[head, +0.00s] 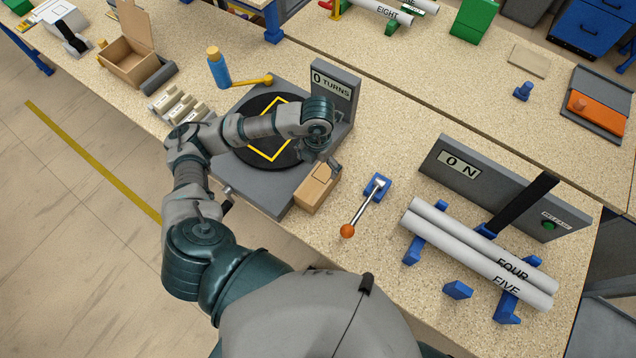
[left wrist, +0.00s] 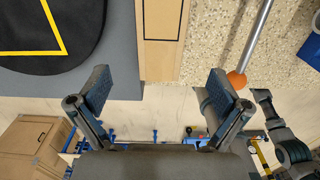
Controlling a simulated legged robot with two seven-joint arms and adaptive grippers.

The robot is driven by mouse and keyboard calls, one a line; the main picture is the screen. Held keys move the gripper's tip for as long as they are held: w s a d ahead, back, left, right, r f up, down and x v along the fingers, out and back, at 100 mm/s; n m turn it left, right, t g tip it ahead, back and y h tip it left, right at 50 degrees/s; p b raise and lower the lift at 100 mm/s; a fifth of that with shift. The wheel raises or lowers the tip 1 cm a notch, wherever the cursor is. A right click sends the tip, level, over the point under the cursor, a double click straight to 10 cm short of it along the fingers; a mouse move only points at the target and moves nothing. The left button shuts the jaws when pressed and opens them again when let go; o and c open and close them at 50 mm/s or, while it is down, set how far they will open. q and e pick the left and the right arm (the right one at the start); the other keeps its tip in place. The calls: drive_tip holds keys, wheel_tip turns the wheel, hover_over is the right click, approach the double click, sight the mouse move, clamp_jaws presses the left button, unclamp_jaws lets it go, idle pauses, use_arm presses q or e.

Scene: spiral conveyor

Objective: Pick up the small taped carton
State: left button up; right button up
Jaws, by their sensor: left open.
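The small taped carton (head: 317,188) is a tan box on the table at the front right corner of the grey turntable base. It also shows in the left wrist view (left wrist: 160,62), upper middle, with a dark outlined rectangle on its face. My left gripper (head: 328,162) is close to the carton's far end in the head view. In the left wrist view its two fingers (left wrist: 158,90) are spread wide and empty. The carton lies ahead of the gap between them, apart from both fingers.
The turntable (head: 252,158) has a black disc with a yellow square and a "0 TURNS" sign (head: 332,88). An orange-knobbed lever (head: 348,230) stands right of the carton. Grey tubes (head: 480,258) rest on blue supports at the right. A blue bottle (head: 218,70) stands at the back left.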

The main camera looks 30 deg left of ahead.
sight(318, 180)
use_arm(q)
drive_tip(key=f, duration=0.3)
drive_tip(key=shift+d, duration=0.2)
drive_tip(key=shift+f, duration=0.6)
drive_tip(key=f+p, duration=0.1)
drive_tip(key=f, duration=0.1)
drive_tip(key=f+p, duration=0.1)
drive_tip(key=f, duration=0.1)
drive_tip(key=shift+a+f, duration=0.2)
drive_tip(key=shift+f, duration=0.05)
drive_tip(key=shift+w+f, duration=0.1)
drive_tip(key=shift+f, duration=0.2)
drive_tip(key=shift+d, duration=0.1)
drive_tip(key=c, duration=1.7)
drive_tip(key=shift+r, duration=0.1)
use_arm(e)
drive_tip(key=shift+d+r, duration=0.25)
drive_tip(key=shift+r, duration=0.85)
